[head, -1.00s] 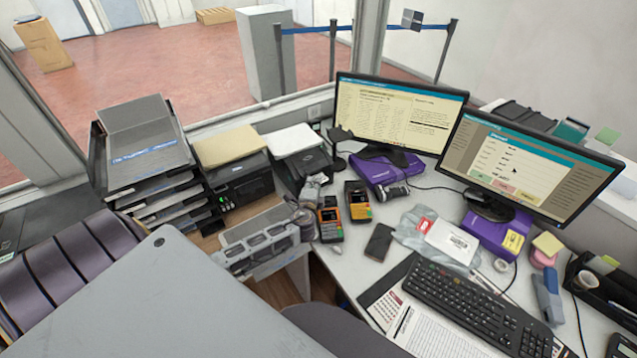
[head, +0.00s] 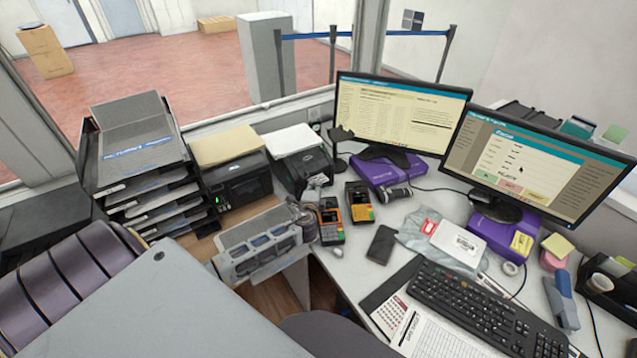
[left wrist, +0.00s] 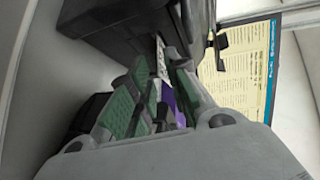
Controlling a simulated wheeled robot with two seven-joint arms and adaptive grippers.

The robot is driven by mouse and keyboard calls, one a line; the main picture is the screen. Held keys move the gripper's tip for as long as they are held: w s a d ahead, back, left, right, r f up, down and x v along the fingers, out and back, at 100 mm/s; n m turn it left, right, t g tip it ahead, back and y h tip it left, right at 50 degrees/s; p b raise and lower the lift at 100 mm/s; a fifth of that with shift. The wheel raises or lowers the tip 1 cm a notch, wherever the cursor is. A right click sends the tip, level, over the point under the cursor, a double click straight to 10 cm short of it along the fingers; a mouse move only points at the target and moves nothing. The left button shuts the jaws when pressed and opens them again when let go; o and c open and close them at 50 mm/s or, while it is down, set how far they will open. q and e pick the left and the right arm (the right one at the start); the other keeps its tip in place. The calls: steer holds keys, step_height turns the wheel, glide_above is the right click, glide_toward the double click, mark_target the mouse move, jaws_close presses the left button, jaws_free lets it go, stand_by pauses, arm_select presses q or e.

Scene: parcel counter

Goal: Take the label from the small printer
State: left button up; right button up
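The small printer (head: 301,168) is a dark box with white paper on top, at the back of the counter below the window. A narrow white label (head: 318,180) shows at its front. In the left wrist view the printed label (left wrist: 160,62) hangs from the dark printer (left wrist: 125,25). My left gripper (head: 312,193) is just in front of the printer, close to the label. In the left wrist view its green-padded fingers (left wrist: 160,78) stand apart, with the label's lower end around the gap between them. Contact cannot be told. My right gripper is not in view.
A larger black printer (head: 242,185) and a stack of paper trays (head: 150,185) stand to the left. Two card terminals (head: 345,210) stand close on the right. A phone (head: 381,244), two monitors (head: 400,115) and a keyboard (head: 480,305) fill the right side.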

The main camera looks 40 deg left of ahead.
arm_select(q)
steer(key=shift+w+a+f, duration=0.15)
steer(key=shift+w+a, duration=0.15)
steer(key=shift+w, duration=0.15)
jaws_close()
stand_by(0.3)
